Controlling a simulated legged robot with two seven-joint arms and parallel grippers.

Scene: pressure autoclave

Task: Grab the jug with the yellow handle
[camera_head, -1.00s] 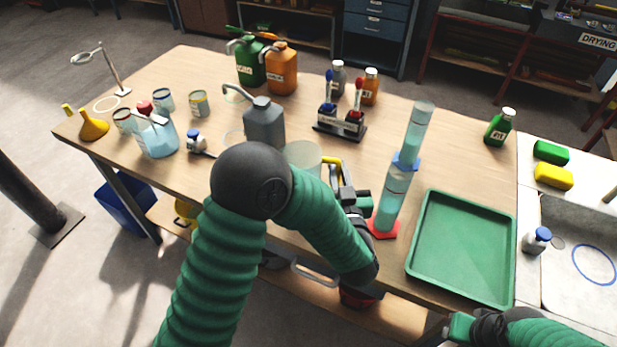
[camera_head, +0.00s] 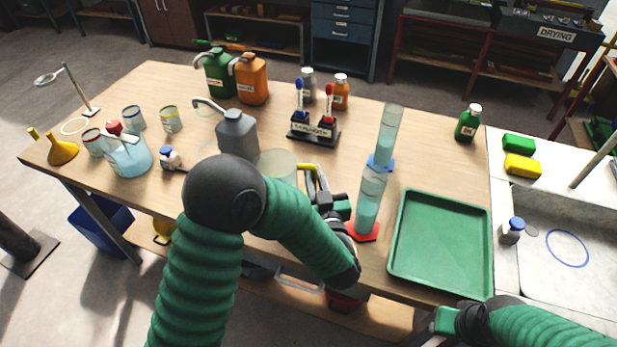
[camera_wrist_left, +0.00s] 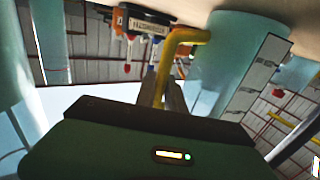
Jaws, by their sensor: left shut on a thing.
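The jug (camera_head: 276,166) is a pale translucent vessel near the front middle of the table, partly hidden behind my left arm. Its yellow handle (camera_head: 308,169) sticks out on its right side. My left gripper (camera_head: 318,187) is at the handle and shut on it. In the left wrist view, the yellow handle (camera_wrist_left: 186,37) runs down to the fingers and the pale jug body (camera_wrist_left: 225,50) fills the upper part; the exact finger contact is partly hidden by the gripper body. My right gripper (camera_head: 446,318) is at the table's front right edge, away from the jug; its jaws are unclear.
Two tall cylinders with blue-green liquid, the front one (camera_head: 369,203) on a red base, stand close right of my left gripper. A green tray (camera_head: 397,262) lies further right. A grey jerrycan (camera_head: 237,135) stands behind the jug. A bottle rack (camera_head: 314,134) is further back.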

